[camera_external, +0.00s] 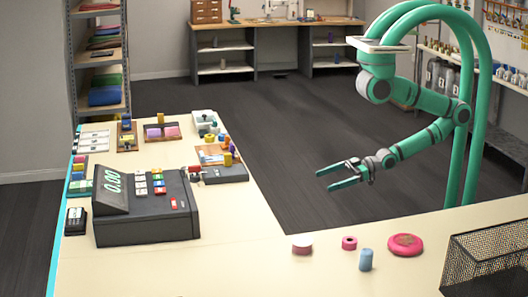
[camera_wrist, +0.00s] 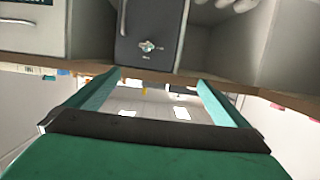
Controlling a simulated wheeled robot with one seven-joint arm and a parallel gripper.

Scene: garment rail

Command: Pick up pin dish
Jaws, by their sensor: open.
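A flat, round pink-red dish (camera_external: 405,244), which looks like the pin dish, lies on the front counter at the right in the external view. My gripper (camera_external: 324,181) is open and empty, held over the dark floor beyond the counter. It points left, well apart from the dish, which is nearer the camera and to the right. In the wrist view my gripper's two green fingers (camera_wrist: 158,84) are spread with nothing between them. The dish does not show in that view.
A blue cylinder (camera_external: 366,260), a pink ring (camera_external: 349,243) and a pink-and-white spool (camera_external: 302,244) stand left of the dish. A black mesh basket (camera_external: 487,262) is to its right. A cash register (camera_external: 146,208) occupies the left counter. Bare counter lies between register and spool.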

